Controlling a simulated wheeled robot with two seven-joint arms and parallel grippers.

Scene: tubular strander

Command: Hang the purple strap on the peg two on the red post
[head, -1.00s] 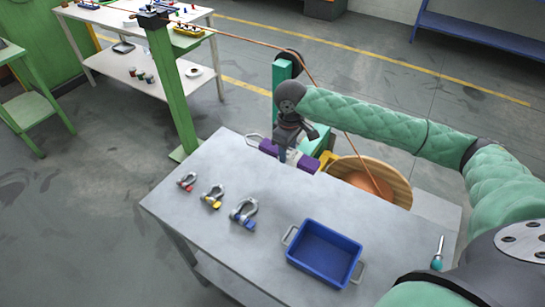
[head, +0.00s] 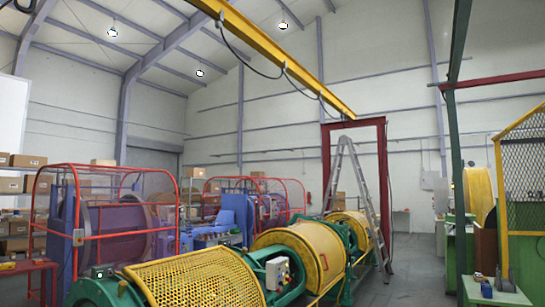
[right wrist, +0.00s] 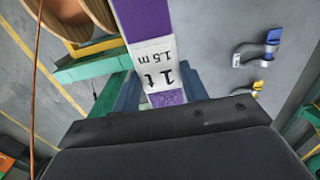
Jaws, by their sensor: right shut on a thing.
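The purple strap (right wrist: 138,18) with a white label reading "1 t 1.5 m" shows in the right wrist view. My right gripper (right wrist: 156,88) is shut on it, with a finger on each side of the label. The strap runs away from the jaws past the table edge; its far end is out of frame. In the head view a red post frame (head: 383,185) stands in the middle distance behind a ladder. I can make out no pegs on it and cannot tell whether it is the task's post. My left gripper is in neither current view.
In the right wrist view, a blue shackle (right wrist: 272,42) and a yellow shackle (right wrist: 258,88) lie on the grey table (right wrist: 222,40). A wooden reel (right wrist: 100,12) is at upper left. The head view shows yellow strander drums (head: 300,250), red cage rails (head: 178,215) and a ladder (head: 352,190).

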